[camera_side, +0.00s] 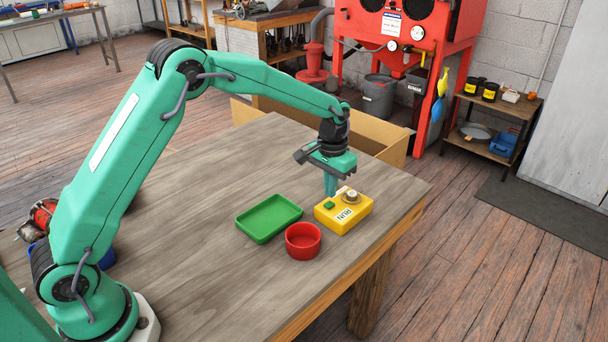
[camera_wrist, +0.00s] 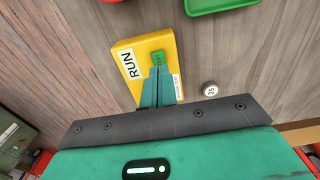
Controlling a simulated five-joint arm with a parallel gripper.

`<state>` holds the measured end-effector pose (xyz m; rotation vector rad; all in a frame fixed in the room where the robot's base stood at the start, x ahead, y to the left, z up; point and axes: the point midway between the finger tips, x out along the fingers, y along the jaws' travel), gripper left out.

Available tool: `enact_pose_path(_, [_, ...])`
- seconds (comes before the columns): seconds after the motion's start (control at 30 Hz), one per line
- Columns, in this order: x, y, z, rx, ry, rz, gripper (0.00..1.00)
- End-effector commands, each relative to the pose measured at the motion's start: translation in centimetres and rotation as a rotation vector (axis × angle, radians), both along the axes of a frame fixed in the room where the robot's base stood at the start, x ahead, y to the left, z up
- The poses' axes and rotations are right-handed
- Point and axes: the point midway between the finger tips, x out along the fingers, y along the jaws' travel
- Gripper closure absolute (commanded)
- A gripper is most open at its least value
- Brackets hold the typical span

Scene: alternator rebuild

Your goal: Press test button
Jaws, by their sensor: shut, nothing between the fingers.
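A yellow box (camera_side: 336,222) marked RUN sits near the table's right edge. It has a small green button (camera_side: 329,205) on top and also shows in the wrist view (camera_wrist: 124,48). A round tan and grey knob-like part (camera_side: 351,198) appears on the box's far side. My gripper (camera_side: 330,194) is shut and empty, pointing down at the box. In the wrist view my fingertips (camera_wrist: 160,69) overlap the lower edge of the green button (camera_wrist: 158,57). I cannot tell whether they touch it.
A green tray (camera_side: 269,219) and a red round bowl (camera_side: 303,240) lie left of and in front of the box. A small white disc marked 35 (camera_wrist: 210,88) stands beside the box. The table's middle is clear.

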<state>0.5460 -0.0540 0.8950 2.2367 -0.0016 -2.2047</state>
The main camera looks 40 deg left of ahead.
Motion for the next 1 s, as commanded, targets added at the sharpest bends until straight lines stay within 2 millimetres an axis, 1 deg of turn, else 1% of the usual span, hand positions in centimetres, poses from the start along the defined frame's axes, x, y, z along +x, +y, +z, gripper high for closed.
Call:
enact_pose_path(0.03, [0.2, 0.0, 1.1, -0.001, -0.008, 0.000, 1.00])
enact_pose_path(0.2, [0.2, 0.0, 4.2, -0.001, -0.009, 0.000, 1.00])
enact_pose_path(0.4, [0.2, 0.0, 7.6, -0.001, -0.010, 0.000, 1.00])
enact_pose_path(0.5, [0.2, 0.0, 8.9, -0.001, -0.010, 0.000, 1.00])
enact_pose_path(0.7, [0.2, 0.0, 10.5, -0.001, -0.008, 0.000, 1.00])
enact_pose_path(1.0, [0.2, 0.0, 10.9, -0.001, -0.008, 0.000, 1.00])
